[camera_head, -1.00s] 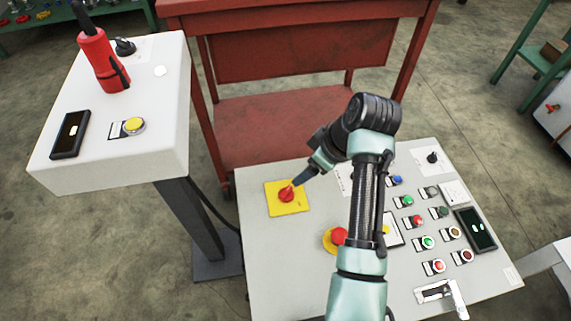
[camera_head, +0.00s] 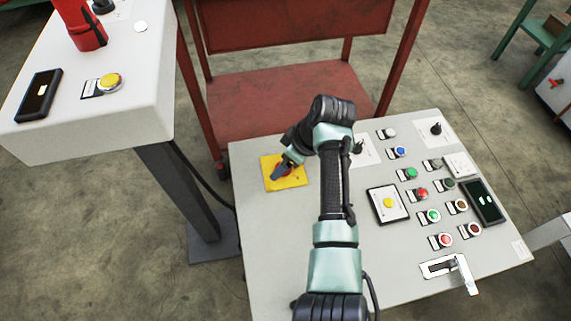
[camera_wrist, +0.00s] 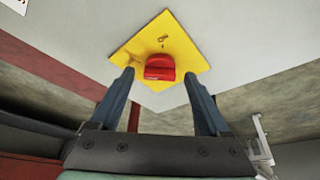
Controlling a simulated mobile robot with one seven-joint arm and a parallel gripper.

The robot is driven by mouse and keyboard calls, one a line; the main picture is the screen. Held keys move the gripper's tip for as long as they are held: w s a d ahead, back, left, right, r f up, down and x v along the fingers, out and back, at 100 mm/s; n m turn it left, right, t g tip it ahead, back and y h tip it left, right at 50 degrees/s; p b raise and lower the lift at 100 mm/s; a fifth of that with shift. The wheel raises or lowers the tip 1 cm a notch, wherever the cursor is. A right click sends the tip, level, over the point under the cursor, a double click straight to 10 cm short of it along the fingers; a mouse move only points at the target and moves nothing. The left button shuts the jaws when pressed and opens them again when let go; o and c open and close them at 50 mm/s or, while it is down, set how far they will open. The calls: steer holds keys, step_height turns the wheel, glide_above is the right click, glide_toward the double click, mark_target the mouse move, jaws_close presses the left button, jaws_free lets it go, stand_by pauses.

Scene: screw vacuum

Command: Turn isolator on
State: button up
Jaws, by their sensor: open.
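The isolator is a red rotary knob on a yellow square plate (camera_head: 271,182) at the left end of the grey panel top. In the head view my gripper (camera_head: 280,172) is over the plate and hides most of the knob. In the wrist view the red knob (camera_wrist: 160,68) shows ahead of and between the two dark fingers of my gripper (camera_wrist: 158,82). The fingers stand apart, one on each side of the knob. I cannot tell whether they touch it.
The grey panel (camera_head: 400,270) carries several coloured buttons, a yellow button on a square plate (camera_head: 387,203), and a white lever handle (camera_head: 452,268) at front right. A white console (camera_head: 140,110) stands at left. A red trolley (camera_head: 290,95) stands behind.

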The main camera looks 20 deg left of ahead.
steer(key=shift+f, duration=0.1)
steer(key=shift+c, duration=0.3)
jaws_close()
